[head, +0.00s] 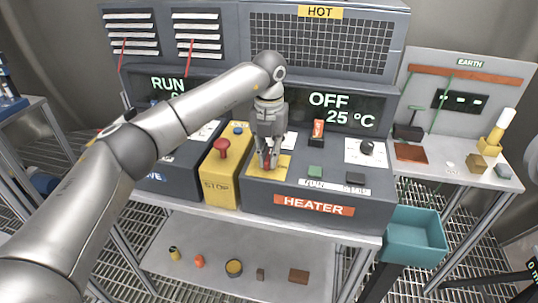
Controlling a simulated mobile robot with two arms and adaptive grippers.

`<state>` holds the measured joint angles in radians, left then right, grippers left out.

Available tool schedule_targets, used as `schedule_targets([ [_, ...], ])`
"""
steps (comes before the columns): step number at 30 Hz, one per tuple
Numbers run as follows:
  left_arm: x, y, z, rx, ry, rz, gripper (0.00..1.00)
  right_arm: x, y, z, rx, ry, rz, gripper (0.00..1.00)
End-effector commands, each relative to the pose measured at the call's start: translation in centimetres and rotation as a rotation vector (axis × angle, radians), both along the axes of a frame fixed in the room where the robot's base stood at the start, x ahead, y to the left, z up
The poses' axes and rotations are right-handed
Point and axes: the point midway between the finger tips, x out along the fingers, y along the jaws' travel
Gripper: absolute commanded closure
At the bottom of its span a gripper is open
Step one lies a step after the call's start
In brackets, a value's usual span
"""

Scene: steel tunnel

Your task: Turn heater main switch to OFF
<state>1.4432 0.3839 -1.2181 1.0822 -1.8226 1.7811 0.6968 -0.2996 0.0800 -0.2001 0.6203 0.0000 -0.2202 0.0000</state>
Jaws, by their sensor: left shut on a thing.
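The heater unit (258,204) is a dark console with an orange-red HEATER label. A red switch handle (267,164), which looks like the main switch, sits on a yellow plate (283,169) at the left of its top. My left gripper (267,161) points down over the plate and is shut on the red handle. The fingers hide most of the handle, so its exact angle cannot be told. The display (342,112) behind reads OFF and 25 °C. My right gripper is not in view.
A yellow STOP box (221,184) with a red mushroom button (222,149) stands just left of the gripper. A teal bin (414,239) hangs at the right front.

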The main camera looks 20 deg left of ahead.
Motion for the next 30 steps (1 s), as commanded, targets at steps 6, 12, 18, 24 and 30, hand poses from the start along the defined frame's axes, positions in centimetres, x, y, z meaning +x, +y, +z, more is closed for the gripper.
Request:
schedule_targets([
  [6,0.2,0.1,0.3,-0.002,-0.007,0.008,1.00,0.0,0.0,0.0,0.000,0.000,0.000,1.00],
  [12,0.2,0.1,0.3,-0.002,-0.007,0.008,0.81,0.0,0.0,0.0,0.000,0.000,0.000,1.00],
  [18,0.1,0.0,0.2,-0.001,-0.004,0.006,0.66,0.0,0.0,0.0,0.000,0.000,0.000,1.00],
  [24,0.0,0.0,0.1,-0.001,-0.002,0.004,0.66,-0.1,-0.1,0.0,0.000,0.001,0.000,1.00],
  [30,0.1,0.0,1.8,-0.001,-0.004,0.004,0.66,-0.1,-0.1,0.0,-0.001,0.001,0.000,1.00],
])
